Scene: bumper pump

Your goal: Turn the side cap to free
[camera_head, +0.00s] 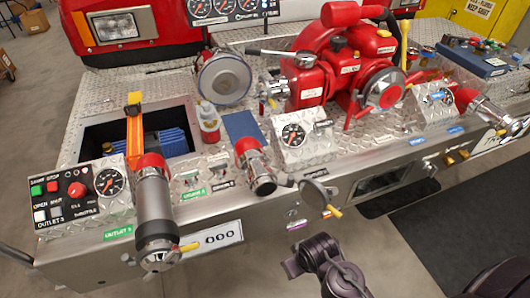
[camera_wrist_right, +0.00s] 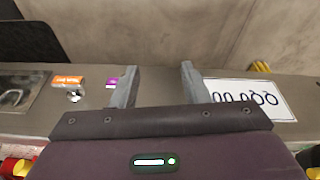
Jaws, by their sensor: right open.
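A round grey cap (camera_head: 313,192) sits at the bumper's front edge in the head view, with a dark lug at its upper left and a yellow-tipped lever (camera_head: 334,211) at its lower right. I take it to be the side cap. My right gripper (camera_wrist_right: 158,86) is open in the right wrist view, its two grey fingers apart with nothing between them. Its fingers point towards the bumper front, between a purple label (camera_wrist_right: 112,83) and a white plate (camera_wrist_right: 250,98). The cap cannot be made out in that view. My left gripper is not in view.
A large grey outlet (camera_head: 154,210) stands further left beside a control panel (camera_head: 75,200). A red pump (camera_head: 340,75) stands behind. The floor in front of the bumper looks clear.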

